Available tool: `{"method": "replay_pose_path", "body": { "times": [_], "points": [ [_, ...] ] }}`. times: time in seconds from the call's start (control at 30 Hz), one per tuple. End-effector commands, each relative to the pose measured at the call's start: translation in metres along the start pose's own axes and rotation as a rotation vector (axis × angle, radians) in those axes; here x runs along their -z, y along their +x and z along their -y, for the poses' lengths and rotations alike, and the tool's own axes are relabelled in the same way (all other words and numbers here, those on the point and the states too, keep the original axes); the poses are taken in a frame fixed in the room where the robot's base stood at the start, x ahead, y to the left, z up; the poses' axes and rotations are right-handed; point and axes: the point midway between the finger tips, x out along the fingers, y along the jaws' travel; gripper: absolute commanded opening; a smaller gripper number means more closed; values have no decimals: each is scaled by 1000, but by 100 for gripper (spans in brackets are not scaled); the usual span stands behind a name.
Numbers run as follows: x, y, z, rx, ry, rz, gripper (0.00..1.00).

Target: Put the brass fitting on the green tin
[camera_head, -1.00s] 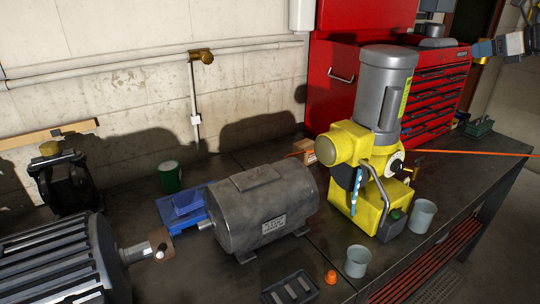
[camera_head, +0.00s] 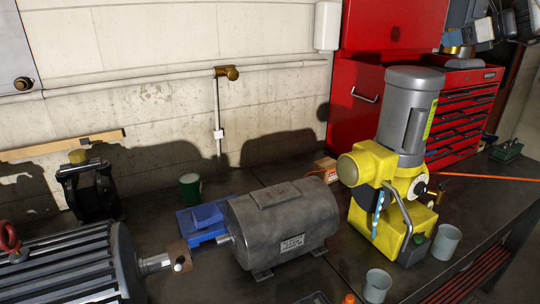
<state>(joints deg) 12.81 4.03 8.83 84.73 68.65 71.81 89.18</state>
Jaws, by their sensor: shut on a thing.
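The brass fitting (camera_head: 453,50) is a small gold-coloured piece at the upper right, partly hidden by my gripper. My gripper (camera_head: 462,38) is shut on it and holds it up in front of the red tool chest, high above the bench. The green tin (camera_head: 190,190) is a small upright green can with a pale top. It stands on the bench at the left of centre, behind the blue tray, far to the left of my gripper and lower in the picture.
A yellow and grey machine (camera_head: 395,165) stands tall between my gripper and the tin. A grey motor (camera_head: 285,222) and a blue tray (camera_head: 200,222) lie in front of the tin. A black vise-like tool (camera_head: 90,190) is to its left. Grey cups (camera_head: 446,242) stand at the right.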

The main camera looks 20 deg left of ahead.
Motion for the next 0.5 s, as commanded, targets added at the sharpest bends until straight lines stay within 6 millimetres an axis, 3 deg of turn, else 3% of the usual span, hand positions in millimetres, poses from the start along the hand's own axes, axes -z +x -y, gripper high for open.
{"method": "replay_pose_path", "body": {
  "times": [0.5],
  "points": [
    [-48,112,-80,-125,-52,0,19]
  ]
}}
